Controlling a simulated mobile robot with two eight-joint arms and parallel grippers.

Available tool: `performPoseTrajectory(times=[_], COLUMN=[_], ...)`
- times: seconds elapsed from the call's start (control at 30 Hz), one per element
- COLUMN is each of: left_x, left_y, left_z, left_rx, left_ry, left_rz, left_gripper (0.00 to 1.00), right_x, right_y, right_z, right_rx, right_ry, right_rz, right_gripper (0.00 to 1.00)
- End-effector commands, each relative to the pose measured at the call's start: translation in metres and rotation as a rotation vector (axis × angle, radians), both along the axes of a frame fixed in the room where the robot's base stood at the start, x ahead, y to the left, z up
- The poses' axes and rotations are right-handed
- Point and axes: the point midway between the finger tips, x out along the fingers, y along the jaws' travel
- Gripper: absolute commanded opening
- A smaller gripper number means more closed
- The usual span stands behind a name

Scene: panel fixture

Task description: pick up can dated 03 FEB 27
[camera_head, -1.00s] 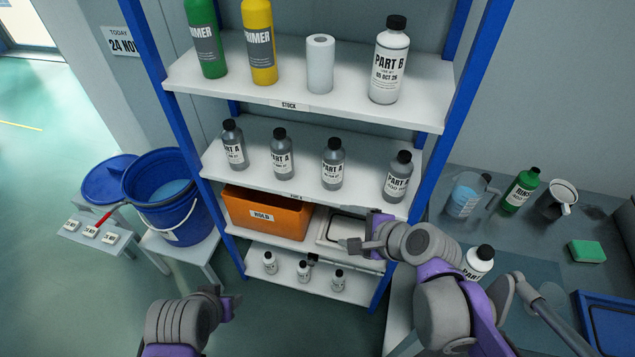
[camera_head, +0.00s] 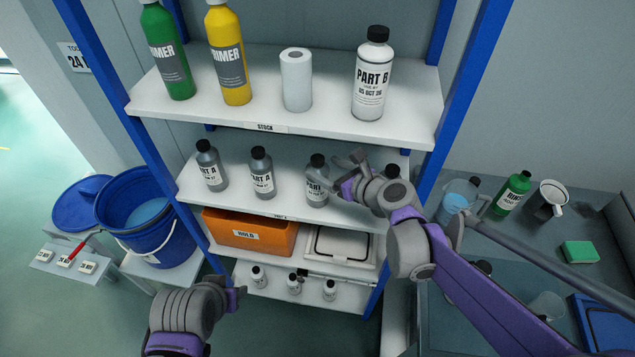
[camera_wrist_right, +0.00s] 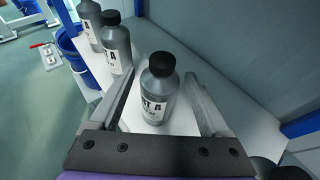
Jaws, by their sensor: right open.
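Several grey PART A cans with black caps stand on the middle shelf (camera_head: 235,200): a left one (camera_head: 210,170), a second one (camera_head: 262,178) and a third one (camera_head: 316,186). A fourth, at the right, is mostly hidden behind my right arm. Their date lines are too small to read. My right gripper (camera_head: 345,175) is open at the third can. In the right wrist view this can (camera_wrist_right: 158,95) stands upright between the open fingers (camera_wrist_right: 161,85), not gripped. My left gripper (camera_head: 236,298) is low at the left, away from the cans; its jaws are unclear.
The top shelf above holds primer bottles, a white roll (camera_head: 296,80) and a PART B bottle (camera_head: 370,80). Below are an orange HOLD bin (camera_head: 250,232) and small bottles. Blue posts (camera_head: 470,80) flank the shelves. A bucket (camera_head: 150,225) stands left, a workbench (camera_head: 540,240) right.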

Motion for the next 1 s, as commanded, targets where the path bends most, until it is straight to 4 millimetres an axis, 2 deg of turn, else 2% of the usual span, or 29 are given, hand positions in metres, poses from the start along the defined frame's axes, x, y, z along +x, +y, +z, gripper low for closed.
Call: performPoseTrajectory(times=[0.2, 0.3, 0.57, 1.0], left_x=[0.002, 0.002, 0.002, 0.002], left_y=[0.0, 0.0, 0.0, 0.0], left_z=[0.005, 0.005, 0.005, 0.005], left_rx=[0.0, 0.0, 0.0, 0.0], left_ry=[-0.003, -0.003, -0.003, -0.003], left_rz=[0.0, 0.0, 0.0, 0.0], left_gripper=[0.5, 0.5, 0.5, 0.5], right_x=[0.024, 0.03, 0.032, 0.031], right_y=[0.017, 0.022, 0.023, 0.023], right_z=[-0.012, -0.015, -0.017, -0.017], right_rx=[-0.001, -0.001, -0.001, -0.003], right_ry=[-0.001, -0.001, -0.001, -0.001], right_rz=[0.003, 0.002, 0.001, 0.002], right_gripper=[0.8, 0.8, 0.8, 0.03])
